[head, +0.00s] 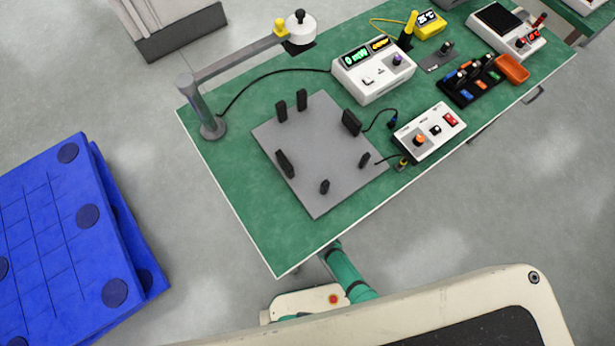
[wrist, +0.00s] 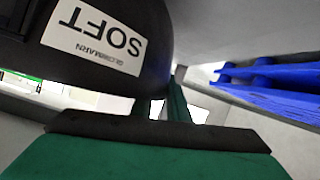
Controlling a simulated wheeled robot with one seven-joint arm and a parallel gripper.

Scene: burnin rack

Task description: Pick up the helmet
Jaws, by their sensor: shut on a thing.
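A black, rounded object (wrist: 145,50) fills the upper left of the wrist view, close to the camera. It has a white label reading "SOFT" upside down, and I take it to be the helmet. Only part of it shows. My gripper (wrist: 165,113), with green fingers and dark pads, is shut on it; the exact contact is partly hidden. The helmet and gripper do not show in the head view, where only a green part of my arm is visible below the table's near edge.
A green-topped bench (head: 235,190) holds a grey plate with black posts (head: 320,140), a white meter box (head: 372,78), a white control box (head: 430,130) and an orange tray (head: 512,69). Blue pallets (head: 60,240) lie on the left. Grey floor between pallets and bench is clear.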

